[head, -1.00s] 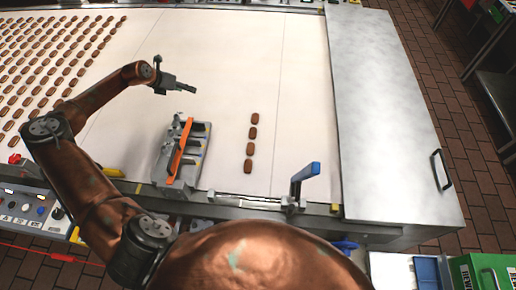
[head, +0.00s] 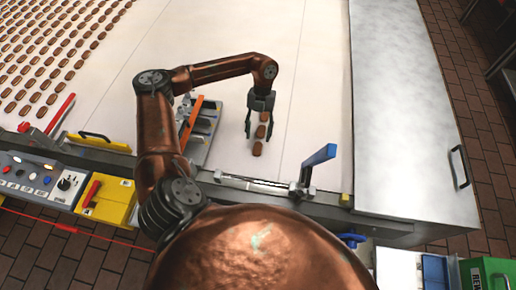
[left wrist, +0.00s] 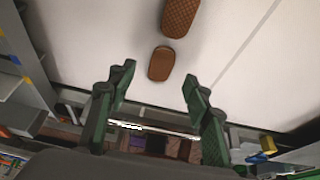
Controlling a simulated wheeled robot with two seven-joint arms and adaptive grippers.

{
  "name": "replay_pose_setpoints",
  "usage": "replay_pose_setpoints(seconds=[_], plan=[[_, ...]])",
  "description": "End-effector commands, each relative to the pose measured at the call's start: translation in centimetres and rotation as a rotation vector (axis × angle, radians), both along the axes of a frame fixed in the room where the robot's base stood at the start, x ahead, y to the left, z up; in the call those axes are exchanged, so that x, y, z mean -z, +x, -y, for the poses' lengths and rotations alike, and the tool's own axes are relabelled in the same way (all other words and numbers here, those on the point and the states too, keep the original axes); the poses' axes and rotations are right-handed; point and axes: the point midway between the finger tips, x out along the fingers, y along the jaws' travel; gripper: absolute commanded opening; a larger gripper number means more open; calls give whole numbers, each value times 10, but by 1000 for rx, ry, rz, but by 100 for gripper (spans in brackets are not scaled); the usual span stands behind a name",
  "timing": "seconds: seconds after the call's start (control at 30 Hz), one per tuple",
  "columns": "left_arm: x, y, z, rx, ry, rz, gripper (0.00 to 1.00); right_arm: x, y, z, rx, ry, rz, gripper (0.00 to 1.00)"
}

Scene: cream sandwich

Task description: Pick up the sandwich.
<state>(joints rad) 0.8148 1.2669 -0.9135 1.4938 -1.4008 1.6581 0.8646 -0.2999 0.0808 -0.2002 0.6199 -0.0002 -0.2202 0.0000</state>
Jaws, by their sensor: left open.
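Brown oblong sandwiches lie in a short row on the white belt. In the head view, the nearest sandwich (head: 257,149) lies just in front of my left gripper (head: 259,132), and another sandwich (head: 261,131) shows between its fingers. My left gripper points down over the row, open, and hides part of it. In the left wrist view, one sandwich (left wrist: 160,63) lies just past the open fingertips (left wrist: 159,76), roughly centred between them. A second, ridged sandwich (left wrist: 180,17) is at the top edge. I cannot tell the height gap. My right gripper is not in view.
A metal fixture with an orange bar (head: 190,124) stands left of the row. A blue lever (head: 318,155) rises from the belt's front rail at the right. A steel cover (head: 400,110) is farther right. Many sandwiches (head: 50,60) fill the far left.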

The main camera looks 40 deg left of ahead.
Motion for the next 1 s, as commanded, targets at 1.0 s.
replay_pose_setpoints(seconds=[1.0], plan=[[43,-17,12,2,-1,0,16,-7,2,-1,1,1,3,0]])
